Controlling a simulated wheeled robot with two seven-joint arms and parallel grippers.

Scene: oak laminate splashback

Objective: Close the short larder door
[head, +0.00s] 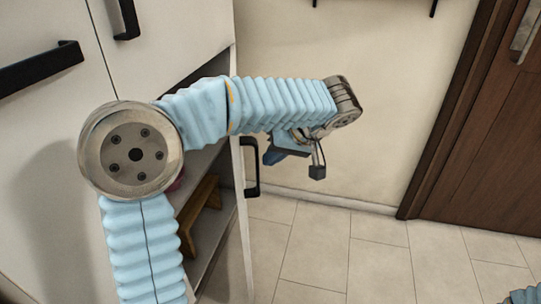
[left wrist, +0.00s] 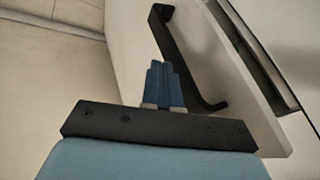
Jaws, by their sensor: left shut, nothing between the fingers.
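The short larder door (head: 243,235) stands open, seen nearly edge-on in the head view, below the taller cabinet fronts. Its black bar handle (head: 254,168) is on its outer face, to the right. My left gripper (head: 270,156) is just right of the handle, on the outer side of the door, partly hidden under my forearm. In the left wrist view its blue fingers (left wrist: 164,84) are shut and empty, in front of the handle (left wrist: 182,58) and the pale door panel (left wrist: 218,62). I cannot tell whether they touch. My right gripper is not in view.
Inside the open larder a brown wooden item (head: 199,208) sits on a shelf, partly hidden by my arm. A beige wall (head: 385,120) and a brown door (head: 490,150) stand behind. The tiled floor (head: 350,255) to the right is clear.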

